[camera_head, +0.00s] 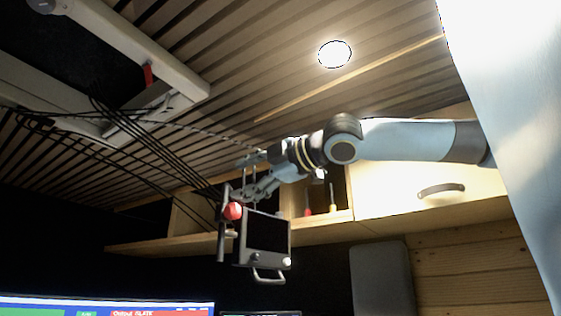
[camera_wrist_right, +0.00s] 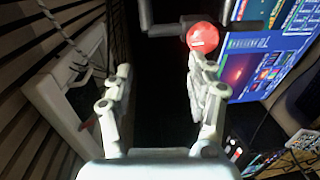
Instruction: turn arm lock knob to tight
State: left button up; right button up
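The red round arm lock knob (camera_head: 233,211) sits at the upper left corner of a dark monitor (camera_head: 264,240) on a dark bracket. In the right wrist view the knob (camera_wrist_right: 203,36) is near the top, with a short pale mark on its face. My right gripper (camera_head: 246,176) is open, with its fingers just above the knob. In the wrist view my right gripper (camera_wrist_right: 158,70) has its fingers apart with nothing between them. The knob appears just beyond the tip of the right-hand finger; I cannot tell if they touch. My left gripper is not in view.
A wooden shelf (camera_head: 330,219) and a cabinet with a handle (camera_head: 441,190) are behind my right arm. Black cables (camera_head: 150,145) hang from the slatted ceiling on the left. Bright screens (camera_head: 100,306) stand below; a ceiling lamp (camera_head: 334,54) is overhead.

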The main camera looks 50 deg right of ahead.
jog(key=s+b, duration=0.6)
jog(key=s, duration=0.3)
jog(key=shift+s+d+f, duration=0.15)
jog(key=shift+d+f, duration=0.05)
jog(key=shift+f, duration=0.15)
dwell(0.3)
dwell(0.4)
